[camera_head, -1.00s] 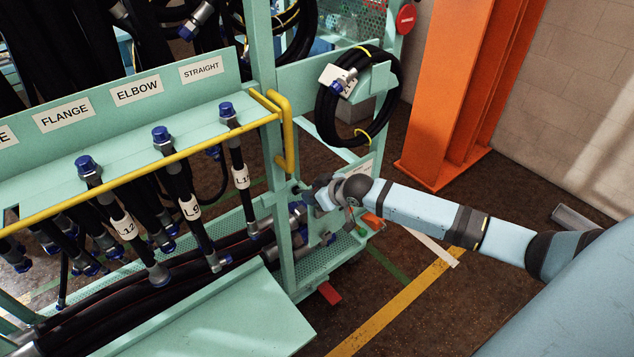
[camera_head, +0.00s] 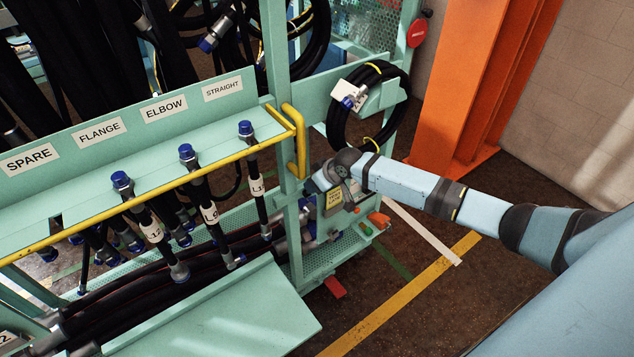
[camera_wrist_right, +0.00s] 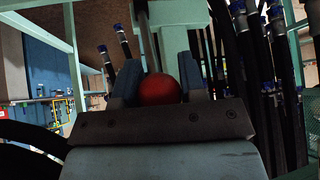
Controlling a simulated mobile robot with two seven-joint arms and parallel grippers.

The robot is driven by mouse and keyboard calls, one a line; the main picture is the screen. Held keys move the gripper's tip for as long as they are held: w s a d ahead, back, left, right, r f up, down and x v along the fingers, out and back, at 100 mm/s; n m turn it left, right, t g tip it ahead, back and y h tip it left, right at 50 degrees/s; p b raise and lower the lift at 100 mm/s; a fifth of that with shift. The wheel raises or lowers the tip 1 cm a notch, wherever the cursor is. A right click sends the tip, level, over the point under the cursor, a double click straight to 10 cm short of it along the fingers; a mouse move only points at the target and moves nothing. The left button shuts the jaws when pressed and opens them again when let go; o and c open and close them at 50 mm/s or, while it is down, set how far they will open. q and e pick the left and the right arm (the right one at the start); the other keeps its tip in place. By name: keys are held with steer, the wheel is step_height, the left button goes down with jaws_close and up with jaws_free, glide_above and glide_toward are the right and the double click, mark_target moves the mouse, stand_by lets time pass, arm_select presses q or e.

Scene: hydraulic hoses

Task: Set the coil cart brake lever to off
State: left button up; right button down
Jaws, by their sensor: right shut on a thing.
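The brake lever shows in the right wrist view as a grey rod (camera_wrist_right: 146,38) with a round red knob (camera_wrist_right: 160,90) at its end. My right gripper (camera_wrist_right: 161,84) is shut on the red knob, with one dark finger on each side of it. In the head view my right gripper (camera_head: 322,182) is at the right end of the pale green coil cart (camera_head: 300,322), beside an upright post. The wrist hides the lever and knob there. I cannot read the lever's setting. My left gripper is not in view.
A yellow rail (camera_head: 150,196) runs along the hose rack, with several blue-capped hoses hanging below. A coiled black hose (camera_head: 402,100) hangs just above my right wrist. An orange column (camera_head: 470,80) stands behind my right arm. The floor at lower right is open.

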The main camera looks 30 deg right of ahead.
steer(key=shift+w+r, duration=0.1)
steer(key=shift+r, duration=0.05)
steer(key=c, duration=0.7)
jaws_free()
steer(key=shift+s+d+r, duration=0.15)
steer(key=shift+s, duration=0.05)
steer(key=shift+s+d+r+b, duration=0.1)
steer(key=shift+s+d+b, duration=0.2)
steer(key=shift+s+d, duration=1.05)
steer(key=shift+s+d+r+b, duration=0.1)
steer(key=shift+s+d+b, duration=0.2)
steer(key=shift+s, duration=2.15)
steer(key=shift+s+d+r+b, duration=0.1)
steer(key=shift+s+d+b, duration=0.45)
steer(key=shift+s, duration=1.35)
steer(key=shift+d+f, duration=0.1)
